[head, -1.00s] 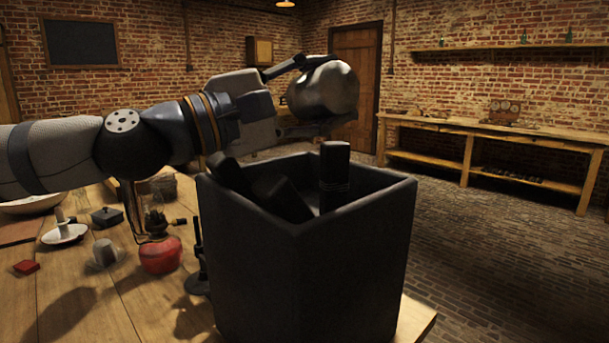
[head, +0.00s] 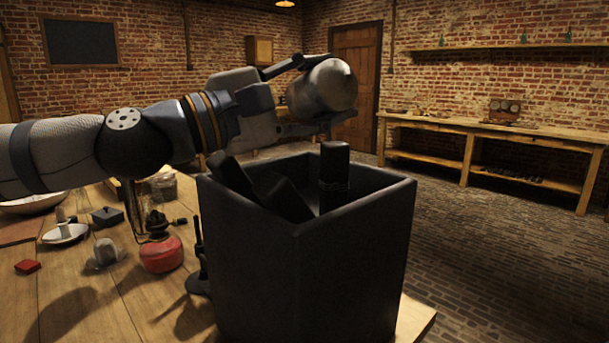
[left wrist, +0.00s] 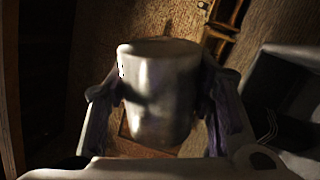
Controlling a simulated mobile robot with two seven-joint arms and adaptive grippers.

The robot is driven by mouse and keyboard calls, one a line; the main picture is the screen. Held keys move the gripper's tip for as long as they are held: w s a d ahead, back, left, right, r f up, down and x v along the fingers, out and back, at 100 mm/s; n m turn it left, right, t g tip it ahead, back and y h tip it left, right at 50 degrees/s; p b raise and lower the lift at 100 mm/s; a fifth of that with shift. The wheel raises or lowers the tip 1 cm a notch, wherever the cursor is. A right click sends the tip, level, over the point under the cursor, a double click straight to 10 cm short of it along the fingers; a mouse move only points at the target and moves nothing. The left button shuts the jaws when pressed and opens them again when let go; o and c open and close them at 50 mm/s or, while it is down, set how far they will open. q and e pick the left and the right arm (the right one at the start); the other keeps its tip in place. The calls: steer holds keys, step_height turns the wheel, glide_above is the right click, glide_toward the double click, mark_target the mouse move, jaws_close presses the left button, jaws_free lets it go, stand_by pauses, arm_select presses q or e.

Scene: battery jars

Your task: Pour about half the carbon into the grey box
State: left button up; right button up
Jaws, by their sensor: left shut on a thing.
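My left gripper (head: 300,92) is shut on a grey metal-looking cup (head: 325,87). It holds the cup in the air, above the far side of a large dark grey box (head: 300,270) in the head view. The cup lies tipped on its side, with its rounded end to the right. In the left wrist view the cup (left wrist: 160,95) sits between the two fingers. I cannot see any carbon in it or falling from it. The open-topped box holds several black blocks or rods (head: 334,175). My right gripper is not in view.
The box stands near the right end of a wooden table (head: 95,310). To its left are a red-based lamp (head: 160,254), a dark stand (head: 199,270), a small glass (head: 105,254) and a white candle dish (head: 65,234). A wooden bench (head: 500,135) stands along the back wall.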

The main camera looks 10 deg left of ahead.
arm_select(q)
steer(key=shift+w+a+f+n+y, duration=0.15)
steer(key=shift+f+n, duration=0.1)
steer(key=shift+n, duration=0.25)
steer(key=shift+w+a+f+n+y, duration=0.15)
steer(key=shift+f+n, duration=0.1)
steer(key=shift+n, duration=0.25)
stand_by(1.3)
